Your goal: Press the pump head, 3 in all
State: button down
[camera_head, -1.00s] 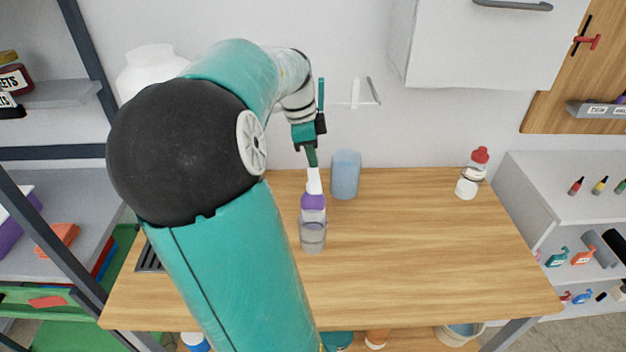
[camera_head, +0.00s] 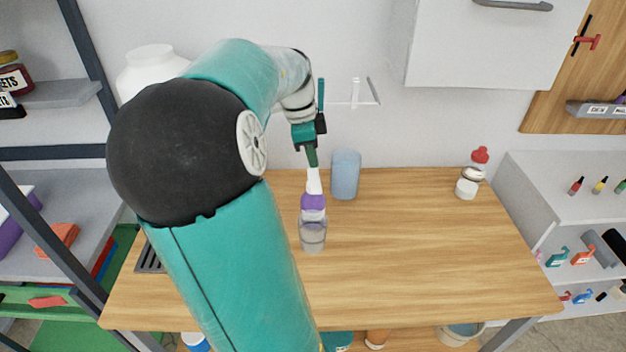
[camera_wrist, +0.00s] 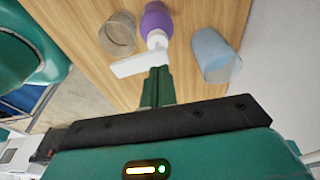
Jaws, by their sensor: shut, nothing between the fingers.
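The pump bottle has a purple body (camera_head: 312,202) and a white pump head (camera_head: 313,181), and stands upright on the wooden table. The white head with its long spout (camera_wrist: 138,64) also shows in the wrist view, with the purple body (camera_wrist: 155,20) behind it. My gripper (camera_head: 312,158) points down over the pump head, its green fingers closed together and empty. In the wrist view the fingertips (camera_wrist: 157,72) are at the head, close to or touching it; I cannot tell which.
A clear cup (camera_head: 313,236) stands in front of the bottle. A blue tumbler (camera_head: 345,175) stands behind right of it. A red-capped white bottle (camera_head: 470,177) is at the table's far right. The table's (camera_head: 420,240) right half is mostly clear.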

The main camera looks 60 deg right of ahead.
aim_at(313, 171)
jog(key=shift+f, duration=0.1)
dwell(0.4)
jog(key=shift+f, duration=1.55)
jog(key=shift+r, duration=1.65)
jog(key=shift+f, duration=0.15)
jog(key=shift+f, duration=1.5)
jog(key=shift+r, duration=1.65)
jog(key=shift+f, duration=0.2)
